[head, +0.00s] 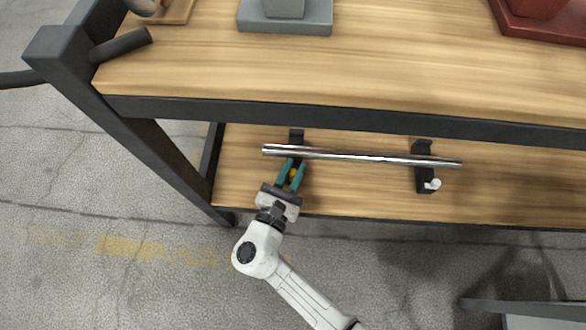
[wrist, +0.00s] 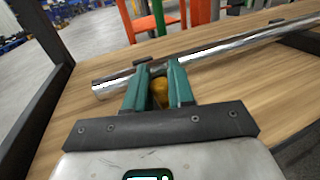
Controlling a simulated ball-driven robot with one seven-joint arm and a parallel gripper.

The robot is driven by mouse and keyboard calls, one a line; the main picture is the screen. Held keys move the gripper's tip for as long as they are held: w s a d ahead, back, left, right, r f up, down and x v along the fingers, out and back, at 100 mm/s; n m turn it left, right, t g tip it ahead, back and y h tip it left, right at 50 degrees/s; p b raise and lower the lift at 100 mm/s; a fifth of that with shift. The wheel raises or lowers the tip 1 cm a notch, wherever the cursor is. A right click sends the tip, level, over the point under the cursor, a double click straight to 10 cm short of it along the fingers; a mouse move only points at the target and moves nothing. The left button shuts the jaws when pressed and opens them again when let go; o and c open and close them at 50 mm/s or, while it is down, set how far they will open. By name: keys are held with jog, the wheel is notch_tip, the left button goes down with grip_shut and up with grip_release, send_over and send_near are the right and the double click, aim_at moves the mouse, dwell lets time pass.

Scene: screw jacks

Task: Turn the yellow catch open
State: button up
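The yellow catch (wrist: 159,91) is a small rounded knob at the left end of the chrome bar (head: 365,157). It also shows as a small spot in the head view (head: 294,174). My gripper (head: 295,165) has two teal fingers, one on each side of the catch, and they close in on it with little or no gap showing. In the wrist view my gripper (wrist: 158,66) points at the bar's left support, and the fingers hide part of the catch. The left black support (head: 297,136) is partly covered by the bar.
The bar lies across two black supports on the lower wooden shelf (head: 380,195). The right support (head: 424,180) has a white knob (head: 433,184). The upper shelf's dark front rail (head: 350,118) overhangs behind. A dark table leg (head: 165,160) stands left.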

grip_shut()
